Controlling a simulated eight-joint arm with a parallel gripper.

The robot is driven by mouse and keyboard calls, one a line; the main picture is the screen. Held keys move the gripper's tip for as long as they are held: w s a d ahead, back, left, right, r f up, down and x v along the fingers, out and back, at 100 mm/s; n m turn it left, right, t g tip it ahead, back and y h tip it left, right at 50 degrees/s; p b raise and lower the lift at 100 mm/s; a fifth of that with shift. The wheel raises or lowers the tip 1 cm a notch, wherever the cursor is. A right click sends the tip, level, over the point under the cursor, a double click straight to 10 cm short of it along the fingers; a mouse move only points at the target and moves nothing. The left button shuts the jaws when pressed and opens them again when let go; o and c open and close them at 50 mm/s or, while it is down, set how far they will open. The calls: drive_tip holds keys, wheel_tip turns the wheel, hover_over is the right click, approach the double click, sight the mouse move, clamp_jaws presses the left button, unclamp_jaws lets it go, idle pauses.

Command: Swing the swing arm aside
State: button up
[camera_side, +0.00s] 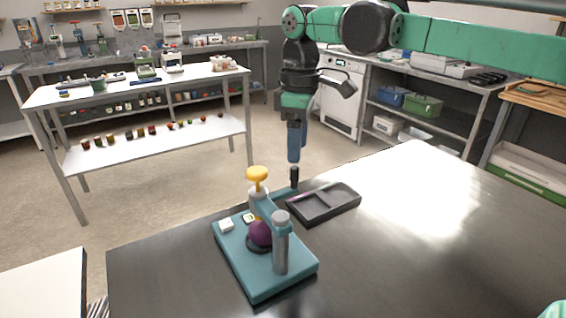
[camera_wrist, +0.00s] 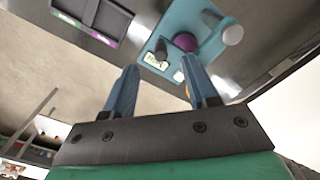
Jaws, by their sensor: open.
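The swing-arm device stands on a teal base (camera_side: 262,280) on the dark table, with a grey upright post (camera_side: 281,245). The light-blue swing arm (camera_side: 267,204) runs from the post top over a purple round object (camera_side: 260,234). A yellow knob (camera_side: 257,174) sits above the arm.
The table's right side (camera_side: 440,240) is clear.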

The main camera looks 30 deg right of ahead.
sight(295, 168)
drive_tip(key=shift+w+a+f, duration=0.15)
drive_tip(key=shift+f, duration=2.7)
clamp_jaws()
